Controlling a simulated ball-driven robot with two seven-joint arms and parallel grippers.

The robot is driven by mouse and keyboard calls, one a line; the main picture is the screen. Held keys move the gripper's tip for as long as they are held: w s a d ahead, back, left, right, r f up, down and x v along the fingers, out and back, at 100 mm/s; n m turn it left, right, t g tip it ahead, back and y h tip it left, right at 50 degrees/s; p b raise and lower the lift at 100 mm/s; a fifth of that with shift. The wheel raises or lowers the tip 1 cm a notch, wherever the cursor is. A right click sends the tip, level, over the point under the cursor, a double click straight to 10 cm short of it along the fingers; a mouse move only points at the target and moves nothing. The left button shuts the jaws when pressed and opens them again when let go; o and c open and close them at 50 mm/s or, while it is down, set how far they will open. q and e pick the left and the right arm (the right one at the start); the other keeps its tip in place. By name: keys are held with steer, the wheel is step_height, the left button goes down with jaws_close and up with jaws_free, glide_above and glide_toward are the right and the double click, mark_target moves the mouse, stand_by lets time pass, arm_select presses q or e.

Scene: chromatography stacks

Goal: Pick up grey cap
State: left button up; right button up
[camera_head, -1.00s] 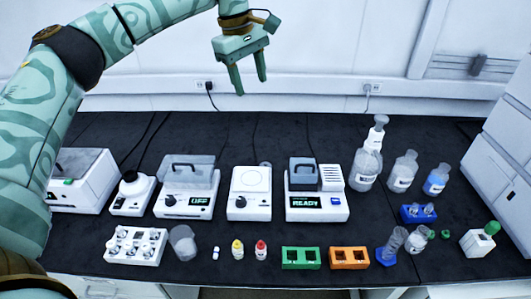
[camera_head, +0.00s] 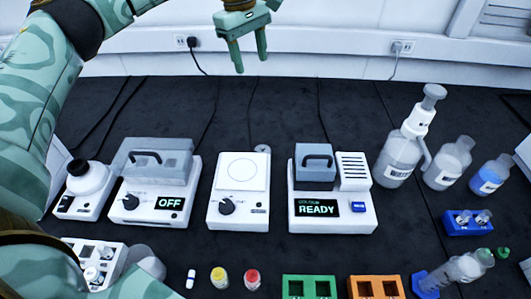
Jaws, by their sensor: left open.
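My left gripper (camera_head: 250,62) hangs at the top, its two fingers apart and empty, above the back of the dark bench. No loose cap clearly shows as the grey cap. Grey tops show on the tall dispenser bottle (camera_head: 399,158), on the bottle beside it (camera_head: 448,164) and on the blue-liquid bottle (camera_head: 489,178). A small grey round piece (camera_head: 262,148) lies behind the white stirrer plate (camera_head: 239,196); I cannot tell whether it is a cap. The gripper is well apart from all of these. My right gripper is not in view.
White devices reading OFF (camera_head: 152,205) and READY (camera_head: 335,213) stand mid-bench. Yellow (camera_head: 219,277) and red (camera_head: 252,279) capped vials and green (camera_head: 309,284) and orange (camera_head: 372,289) racks are in front. A blue holder (camera_head: 468,226) is at right. The back strip has cables but is otherwise clear.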

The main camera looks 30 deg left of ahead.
arm_select(q)
step_height(320, 180, down, 14)
steer(key=w+g+b, duration=0.1)
steer(key=w+b, duration=0.2)
steer(key=b, duration=0.8)
glide_toward(262, 146)
steer(key=f, duration=0.2)
steer(key=f+b, duration=0.1)
steer(key=f, duration=0.1)
steer(key=shift+d, duration=0.3)
steer(key=shift+d+f, duration=0.15)
steer(key=shift+f, duration=0.35)
steer(key=f+b, duration=0.2)
steer(key=f, duration=0.1)
steer(key=f+b, duration=0.1)
steer(key=f, duration=0.1)
steer(key=shift+s+d+f, duration=0.1)
steer(key=shift+s+d, duration=0.1)
steer(key=shift+d, duration=0.1)
steer(key=shift+s, duration=0.1)
steer(key=c, duration=0.6)
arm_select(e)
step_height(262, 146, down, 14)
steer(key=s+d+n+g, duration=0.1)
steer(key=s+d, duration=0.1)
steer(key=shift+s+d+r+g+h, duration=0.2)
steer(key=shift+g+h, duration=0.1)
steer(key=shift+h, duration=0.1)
